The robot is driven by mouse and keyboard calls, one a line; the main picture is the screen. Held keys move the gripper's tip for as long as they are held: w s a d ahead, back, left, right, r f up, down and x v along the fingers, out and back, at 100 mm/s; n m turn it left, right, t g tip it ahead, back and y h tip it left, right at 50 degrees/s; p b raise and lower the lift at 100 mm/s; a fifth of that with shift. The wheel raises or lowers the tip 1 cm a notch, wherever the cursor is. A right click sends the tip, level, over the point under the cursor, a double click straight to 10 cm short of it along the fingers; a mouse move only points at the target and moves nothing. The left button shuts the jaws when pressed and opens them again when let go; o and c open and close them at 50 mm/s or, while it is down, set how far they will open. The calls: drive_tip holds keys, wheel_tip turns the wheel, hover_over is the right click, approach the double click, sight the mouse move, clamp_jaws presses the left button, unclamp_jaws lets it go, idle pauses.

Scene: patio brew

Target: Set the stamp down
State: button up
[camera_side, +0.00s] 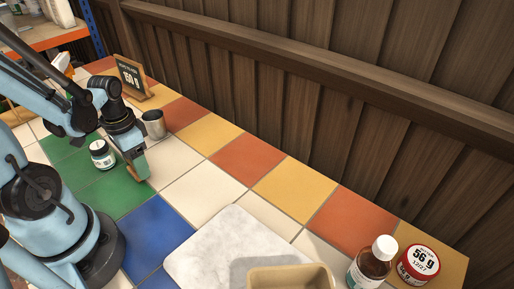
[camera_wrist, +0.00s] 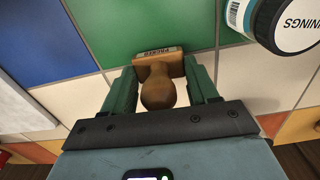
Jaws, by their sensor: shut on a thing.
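The stamp (camera_wrist: 158,88) has a round wooden knob and a wooden block with a light printed label strip along one edge. It sits between the two green fingers of my gripper (camera_wrist: 163,92) in the wrist view. In the side view my gripper (camera_side: 135,170) is low over the green tiles, near their right edge. A small brown part of the stamp (camera_side: 133,174) shows at its fingertips. The jaws are shut on the stamp. I cannot tell whether the stamp's base touches the tiles.
A metal cup (camera_side: 153,124) and a 150 g sign (camera_side: 131,76) stand behind. A marble slab (camera_side: 215,246), tan tray (camera_side: 290,278), brown bottle (camera_side: 371,263) and red tin (camera_side: 418,264) are nearer. White tiles (camera_side: 203,190) are clear.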

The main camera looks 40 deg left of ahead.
drive_tip(key=shift+f, duration=0.15)
drive_tip(key=o, duration=1.1)
drive_tip(key=shift+o, duration=0.2)
drive_tip(key=shift+a+r, duration=0.1)
drive_tip(key=shift+r, duration=5.95)
drive_tip(key=w+d+t, duration=0.7)
drive_tip(key=w+d, duration=0.2)
drive_tip(key=d, duration=0.2)
drive_tip(key=shift+w+d+r, duration=0.15)
drive_tip(key=shift+w+r, duration=0.15)
drive_tip(key=shift+r, duration=0.1)
